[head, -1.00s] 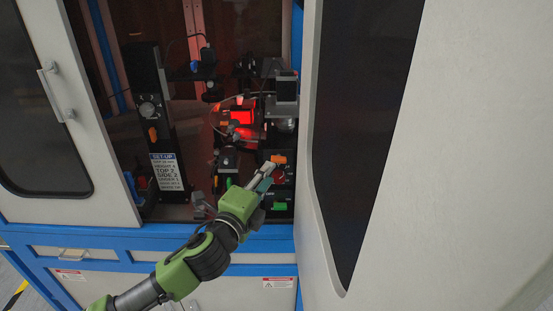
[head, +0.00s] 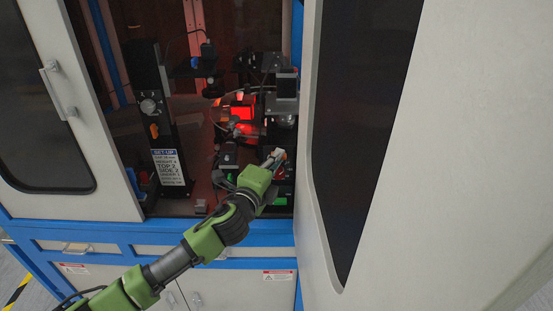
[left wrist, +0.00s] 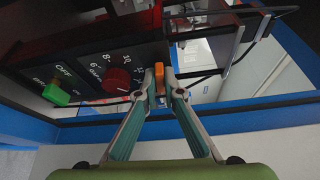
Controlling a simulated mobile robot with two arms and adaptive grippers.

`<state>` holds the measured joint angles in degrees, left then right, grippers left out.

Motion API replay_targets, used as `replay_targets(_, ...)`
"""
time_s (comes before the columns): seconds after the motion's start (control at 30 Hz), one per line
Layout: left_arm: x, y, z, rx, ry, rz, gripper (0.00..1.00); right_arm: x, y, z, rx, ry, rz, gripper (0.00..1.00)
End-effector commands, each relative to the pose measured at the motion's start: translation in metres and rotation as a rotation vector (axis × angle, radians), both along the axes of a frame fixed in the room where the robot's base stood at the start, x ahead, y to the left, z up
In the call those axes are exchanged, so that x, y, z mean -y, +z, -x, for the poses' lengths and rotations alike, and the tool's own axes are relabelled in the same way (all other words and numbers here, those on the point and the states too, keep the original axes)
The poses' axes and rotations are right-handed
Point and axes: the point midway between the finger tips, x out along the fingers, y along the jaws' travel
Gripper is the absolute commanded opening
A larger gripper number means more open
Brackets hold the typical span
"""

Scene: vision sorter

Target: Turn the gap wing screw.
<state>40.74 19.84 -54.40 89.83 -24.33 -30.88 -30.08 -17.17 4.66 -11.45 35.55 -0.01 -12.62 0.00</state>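An orange wing screw (left wrist: 159,78) stands at the edge of a dark control box in the left wrist view. My left gripper (left wrist: 160,73) has its two fingers closely on either side of it and seems shut on it, with no clear gap showing. In the head view my left gripper (head: 277,156) reaches into the cabinet at the box's upper part, and its fingers hide the screw there. Which label belongs to this screw cannot be read. My right gripper is not in view.
A black column with a set-up sign (head: 168,168) stands left. A red-lit unit (head: 238,112) is behind. The open door (head: 440,150) blocks the right side.

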Motion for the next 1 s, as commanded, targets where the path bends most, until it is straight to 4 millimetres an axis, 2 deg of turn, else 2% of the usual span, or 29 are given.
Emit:
replay_targets(0.23, 0.000, -0.003, 0.000, -0.001, 0.000, 0.010, 0.00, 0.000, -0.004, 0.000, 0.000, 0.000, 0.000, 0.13)
replay_targets(0.5, 0.000, -0.005, 0.000, 0.000, -0.001, 0.123, 0.00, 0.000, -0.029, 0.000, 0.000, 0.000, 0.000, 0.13)
replay_targets(0.8, 0.000, -0.002, 0.000, -0.001, 0.000, 0.134, 0.00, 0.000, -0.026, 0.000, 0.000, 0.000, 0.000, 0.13)
replay_targets(0.83, 0.000, -0.002, 0.000, -0.001, 0.000, 0.134, 0.16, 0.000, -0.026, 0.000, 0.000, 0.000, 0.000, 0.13)
replay_targets(0.87, 0.000, -0.002, 0.000, -0.001, 0.000, 0.134, 0.24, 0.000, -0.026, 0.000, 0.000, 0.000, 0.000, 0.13)
replay_targets(1.0, 0.000, -0.001, 0.000, -0.001, 0.000, 0.133, 0.24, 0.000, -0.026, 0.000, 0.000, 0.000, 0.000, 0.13)
